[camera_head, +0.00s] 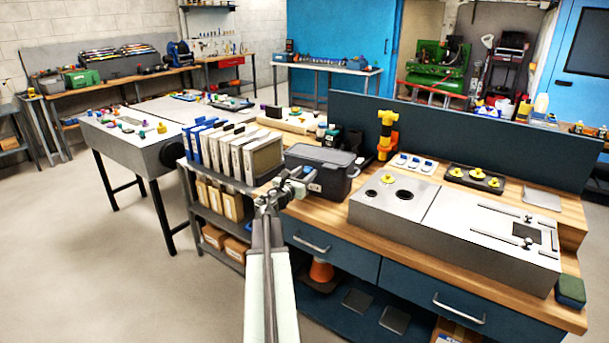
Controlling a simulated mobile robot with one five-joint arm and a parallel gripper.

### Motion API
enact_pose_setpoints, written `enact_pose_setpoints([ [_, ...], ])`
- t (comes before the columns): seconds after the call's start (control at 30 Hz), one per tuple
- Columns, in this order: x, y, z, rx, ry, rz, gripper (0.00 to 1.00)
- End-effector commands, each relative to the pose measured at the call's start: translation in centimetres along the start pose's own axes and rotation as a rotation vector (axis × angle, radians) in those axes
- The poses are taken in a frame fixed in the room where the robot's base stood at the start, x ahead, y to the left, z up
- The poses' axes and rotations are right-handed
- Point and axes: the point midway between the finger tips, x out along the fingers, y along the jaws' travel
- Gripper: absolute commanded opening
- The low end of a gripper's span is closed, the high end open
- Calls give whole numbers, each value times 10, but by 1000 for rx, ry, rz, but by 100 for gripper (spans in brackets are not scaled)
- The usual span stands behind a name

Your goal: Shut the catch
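My gripper (303,181) is at the end of my arm, in front of the left end of a dark grey lidded box (330,179) on the wooden workbench. The gripper is small and dark here; I cannot tell whether its fingers are open or touching the box. The box's lid looks closed. A small light fitting shows at its right end, too small to make out. A metal unit (395,213) to the right carries two rods with dark knobs, an upper one (527,218) and a lower one (527,242), beside a dark square opening. I cannot tell which part is the catch.
Binders (228,150) stand on a shelf cart left of the box. An orange and yellow torch-like tool (386,135) stands behind the box. A black tray (474,179) with yellow knobs lies behind the metal unit. A blue panel (460,135) closes the bench's back.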

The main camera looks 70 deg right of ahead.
Motion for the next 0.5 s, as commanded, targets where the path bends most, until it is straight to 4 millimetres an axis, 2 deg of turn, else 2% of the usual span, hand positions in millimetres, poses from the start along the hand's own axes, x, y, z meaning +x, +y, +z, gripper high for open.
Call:
enact_pose_setpoints([
  [0.03, 0, 0, 0, 0, 0, 0, 26],
  [0.1, 0, 0, 0, 0, 0, 0, 6],
  [0.13, 0, 0, 0, 0, 0, 0, 0],
  [0.33, 1, 0, 8, 2, 34, -3, 0],
  [0.5, 6, 0, 22, 3, 158, -5, 0],
])
